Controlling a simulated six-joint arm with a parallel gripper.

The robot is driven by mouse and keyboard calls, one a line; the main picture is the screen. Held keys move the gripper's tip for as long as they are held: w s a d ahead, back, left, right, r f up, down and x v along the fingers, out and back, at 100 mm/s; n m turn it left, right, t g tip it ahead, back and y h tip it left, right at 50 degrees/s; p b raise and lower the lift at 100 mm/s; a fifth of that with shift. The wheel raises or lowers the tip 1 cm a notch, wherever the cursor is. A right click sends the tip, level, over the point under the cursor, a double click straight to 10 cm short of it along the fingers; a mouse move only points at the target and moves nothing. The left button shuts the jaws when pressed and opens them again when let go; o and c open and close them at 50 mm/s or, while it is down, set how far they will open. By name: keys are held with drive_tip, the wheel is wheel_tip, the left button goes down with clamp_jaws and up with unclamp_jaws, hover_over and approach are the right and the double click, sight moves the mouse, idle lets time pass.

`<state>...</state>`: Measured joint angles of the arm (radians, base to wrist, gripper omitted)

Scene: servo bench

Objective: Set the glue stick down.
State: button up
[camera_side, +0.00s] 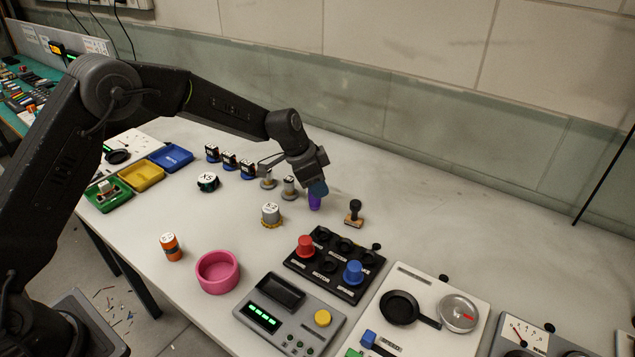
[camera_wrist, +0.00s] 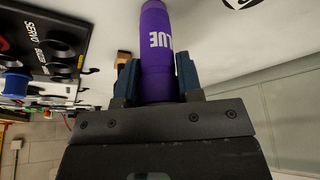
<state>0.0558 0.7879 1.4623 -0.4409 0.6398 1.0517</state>
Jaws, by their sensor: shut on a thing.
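The glue stick (camera_side: 314,202) is a purple cylinder with white lettering, partly hidden by my gripper in the side view. In the wrist view the glue stick (camera_wrist: 157,50) stands between the two blue fingers. My gripper (camera_side: 318,188) is shut on it; the fingers also show in the wrist view (camera_wrist: 157,80). The glue stick looks upright in the side view, with its lower end close to the white table (camera_side: 420,232). I cannot tell whether it touches the table.
A stamp (camera_side: 354,213) stands just right of the glue stick. A silver-topped cylinder (camera_side: 270,214) stands to the left. A black panel with red and blue knobs (camera_side: 335,262) lies in front. A pink bowl (camera_side: 217,271) is front left. The table behind right is clear.

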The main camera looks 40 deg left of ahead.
drive_tip(key=o, duration=0.9)
drive_tip(key=s+a+r+n, duration=0.1)
drive_tip(key=s+a+r, duration=0.1)
drive_tip(key=s+r, duration=0.5)
drive_tip(key=s+a+r+n, duration=0.1)
drive_tip(key=s+a+r, duration=0.15)
drive_tip(key=r, duration=0.75)
drive_tip(key=s+a+r+n+t+y, duration=0.1)
drive_tip(key=s+n, duration=0.2)
drive_tip(key=s, duration=1)
drive_tip(key=s+a+n+t+y, duration=0.1)
drive_tip(key=s+n, duration=0.3)
drive_tip(key=s, duration=1)
drive_tip(key=shift+a+r+y, duration=0.3)
drive_tip(key=shift+r+y, duration=0.1)
drive_tip(key=shift+y, duration=0.2)
